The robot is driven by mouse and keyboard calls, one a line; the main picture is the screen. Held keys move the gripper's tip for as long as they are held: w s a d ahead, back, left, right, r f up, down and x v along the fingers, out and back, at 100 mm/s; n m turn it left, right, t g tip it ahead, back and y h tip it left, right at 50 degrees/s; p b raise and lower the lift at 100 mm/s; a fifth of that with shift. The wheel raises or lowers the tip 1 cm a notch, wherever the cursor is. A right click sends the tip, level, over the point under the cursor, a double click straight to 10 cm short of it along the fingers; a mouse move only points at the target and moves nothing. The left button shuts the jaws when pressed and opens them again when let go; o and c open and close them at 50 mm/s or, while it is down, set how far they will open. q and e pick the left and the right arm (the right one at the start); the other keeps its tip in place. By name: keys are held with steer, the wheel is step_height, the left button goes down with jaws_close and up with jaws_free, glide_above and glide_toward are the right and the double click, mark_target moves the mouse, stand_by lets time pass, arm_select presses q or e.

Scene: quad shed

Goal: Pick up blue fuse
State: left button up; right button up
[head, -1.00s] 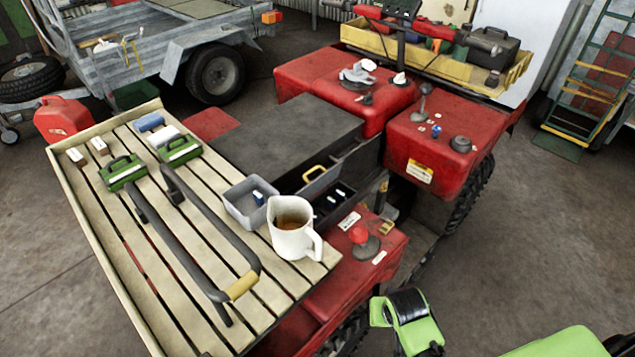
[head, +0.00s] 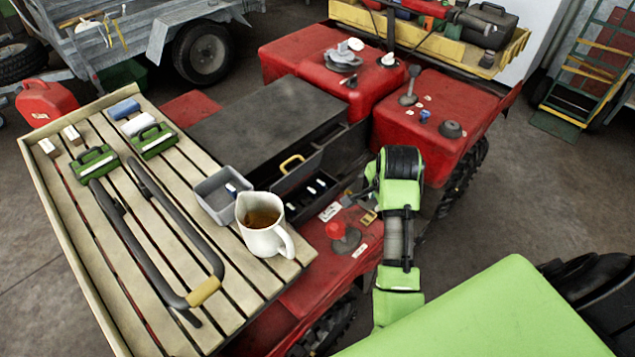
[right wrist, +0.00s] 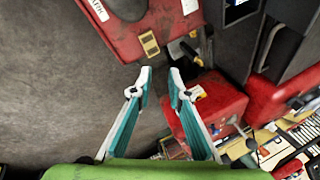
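Two small blue pieces could be the blue fuse; I cannot tell which from their size. One (head: 424,115) lies on the red fender at the right in the head view. The other (head: 231,189), with a white part, is in the small grey bin (head: 213,207) on the slatted rack. My right gripper (head: 359,189) is over the red bodywork, right of the open drawer and apart from both blue pieces. The right wrist view shows its two fingers (right wrist: 159,84) apart with nothing between them. My left gripper is not in view.
An open dark drawer (head: 292,212) holds small white-marked pieces. A white jug (head: 266,240) of brown liquid stands beside the grey bin. A red knob (head: 336,230) and a yellow piece (head: 368,218) are near my right gripper. A black bent bar (head: 165,215) lies on the rack.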

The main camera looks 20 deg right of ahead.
steer(key=w+r+m, duration=0.3)
steer(key=w+m, duration=0.1)
steer(key=m, duration=0.1)
steer(key=m+y, duration=0.4)
steer(key=m, duration=0.4)
glide_toward(322, 183)
steer(key=p+x, duration=0.2)
steer(key=x, duration=0.5)
steer(key=shift+w+a+f, duration=0.1)
steer(key=shift+w+f, duration=0.05)
steer(key=shift+f, duration=0.2)
steer(key=shift+w+a+f, duration=0.1)
steer(key=shift+w+f, duration=0.15)
steer(key=shift+f, duration=0.4)
jaws_close()
